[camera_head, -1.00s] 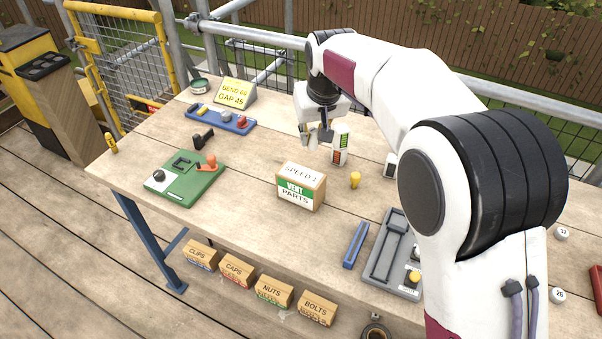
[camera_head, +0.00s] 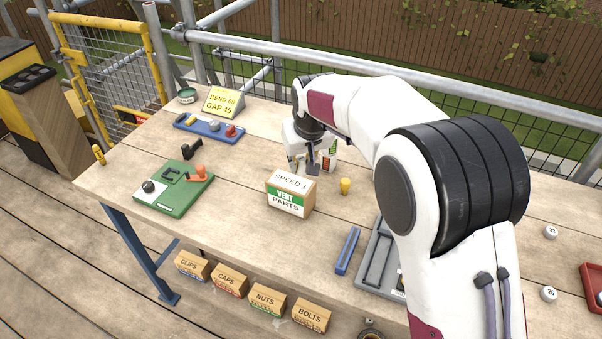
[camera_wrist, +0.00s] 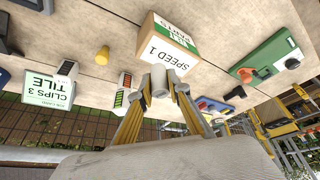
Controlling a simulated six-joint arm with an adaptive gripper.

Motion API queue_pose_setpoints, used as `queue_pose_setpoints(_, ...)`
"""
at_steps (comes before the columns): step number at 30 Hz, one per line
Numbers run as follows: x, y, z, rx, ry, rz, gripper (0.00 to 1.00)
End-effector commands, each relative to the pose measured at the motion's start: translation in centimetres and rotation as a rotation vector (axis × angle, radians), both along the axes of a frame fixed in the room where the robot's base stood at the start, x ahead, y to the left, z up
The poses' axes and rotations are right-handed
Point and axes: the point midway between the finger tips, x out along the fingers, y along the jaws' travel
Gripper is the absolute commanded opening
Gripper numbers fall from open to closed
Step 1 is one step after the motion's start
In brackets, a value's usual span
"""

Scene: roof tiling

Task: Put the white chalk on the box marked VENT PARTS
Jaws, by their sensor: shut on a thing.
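The VENT PARTS box (camera_head: 290,201) is a brown carton with a green and white front label and a "SPEED 1" label on top. It stands near the middle of the bench and shows upside down in the wrist view (camera_wrist: 171,42). My gripper (camera_head: 312,167) is just behind the box in the head view. In the wrist view my gripper (camera_wrist: 163,82) is shut on a short white cylinder, the white chalk (camera_wrist: 159,78), between its fingertips. The chalk appears close to the box's top edge; I cannot tell its height above it. The chalk is not clear in the head view.
A yellow plug (camera_head: 345,186) stands right of the box. A white block with coloured bars (camera_head: 328,160) is behind my gripper. A green fixture board (camera_head: 172,192) and blue tray (camera_head: 209,127) lie left. The bench between board and box is clear.

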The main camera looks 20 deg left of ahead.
Motion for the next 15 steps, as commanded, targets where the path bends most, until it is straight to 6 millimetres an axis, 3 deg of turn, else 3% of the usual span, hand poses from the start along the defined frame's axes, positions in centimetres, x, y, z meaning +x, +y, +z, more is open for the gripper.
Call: queue_pose_setpoints(15, 0.0, 0.0, -3.6, 0.000, 0.000, 0.000, 0.03)
